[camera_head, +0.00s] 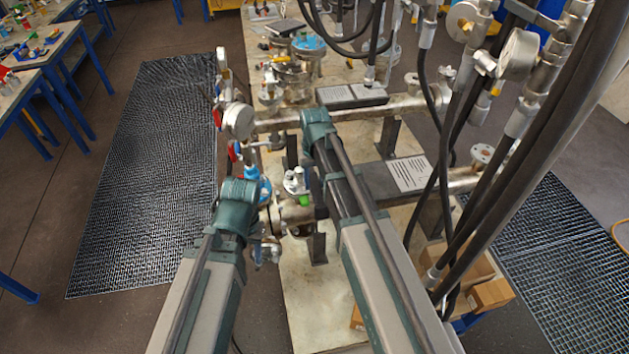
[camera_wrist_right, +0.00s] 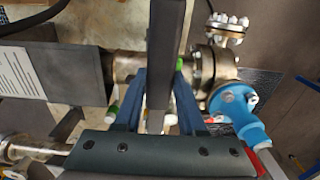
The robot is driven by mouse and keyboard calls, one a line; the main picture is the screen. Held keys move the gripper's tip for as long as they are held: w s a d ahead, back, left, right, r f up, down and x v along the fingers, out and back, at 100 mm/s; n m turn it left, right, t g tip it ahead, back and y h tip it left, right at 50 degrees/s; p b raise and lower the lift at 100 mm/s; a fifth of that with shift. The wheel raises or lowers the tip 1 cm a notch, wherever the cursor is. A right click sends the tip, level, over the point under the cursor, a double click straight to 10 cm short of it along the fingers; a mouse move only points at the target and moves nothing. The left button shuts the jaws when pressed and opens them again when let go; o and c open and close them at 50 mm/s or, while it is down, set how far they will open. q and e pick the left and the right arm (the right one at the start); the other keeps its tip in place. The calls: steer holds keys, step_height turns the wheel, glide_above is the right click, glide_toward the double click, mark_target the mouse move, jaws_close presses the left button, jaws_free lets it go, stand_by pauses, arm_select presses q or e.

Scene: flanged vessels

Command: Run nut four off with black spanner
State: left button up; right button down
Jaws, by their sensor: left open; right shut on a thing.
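My right gripper (camera_wrist_right: 158,108) is shut on the black spanner (camera_wrist_right: 166,45), a dark bar between its blue fingers in the right wrist view. The spanner's working end is hidden. Green bits (camera_wrist_right: 179,65) show beside the fingers; whether one is nut four I cannot tell. In the head view a small flange (camera_head: 295,182) carries pale fasteners and a green one (camera_head: 304,200), right of a blue flange. My left gripper (camera_head: 240,193) is open at the end of the left arm; its fingers are mostly hidden.
The blue flange (camera_wrist_right: 232,103) and a metal flange (camera_wrist_right: 226,25) with pale nuts stand close right of my right fingers. A pressure gauge (camera_head: 238,120), pipework and hanging black hoses (camera_head: 440,150) crowd the bench. Floor grating (camera_head: 150,170) lies clear at left.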

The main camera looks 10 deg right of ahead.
arm_select(q)
steer(key=shift+f+b, duration=0.3)
steer(key=shift+f, duration=0.45)
arm_select(e)
steer(key=shift+f, duration=0.7)
arm_select(q)
steer(key=shift+f, duration=0.1)
arm_select(e)
steer(key=shift+f, duration=0.15)
arm_select(q)
steer(key=shift+f+b, duration=1.15)
steer(key=shift+b, duration=0.1)
arm_select(e)
steer(key=shift+f, duration=1.15)
steer(key=shift+d+n, duration=0.3)
steer(key=shift+d, duration=0.05)
steer(key=w+d+n, duration=0.9)
steer(key=d+n, duration=0.2)
steer(key=n, duration=0.3)
steer(key=shift+w+d, duration=0.2)
steer(key=shift+d, duration=0.15)
